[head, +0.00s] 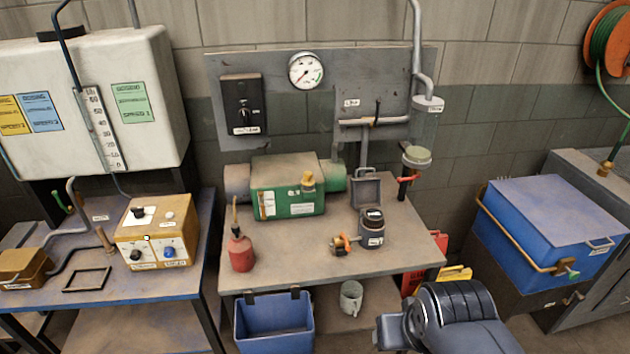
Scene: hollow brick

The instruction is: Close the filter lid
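A small grey filter housing (371,239) stands on the middle table, right of its centre. Its square grey lid (366,192) stands open, tilted up at the back of the housing. A dark round filter element (372,217) shows in the open top. An orange and brass valve (343,243) sits at the housing's left side. Part of my grey arm, with a black ribbed section, shows at the bottom right, in front of the table and apart from the housing. No gripper fingers can be made out.
A red oil can (241,252) and a green pump unit (288,187) stand left of the housing. A clear cylinder (424,130) hangs from a pipe behind it on the right. The table's front (300,268) is mostly clear. A blue bin (273,325) hangs below.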

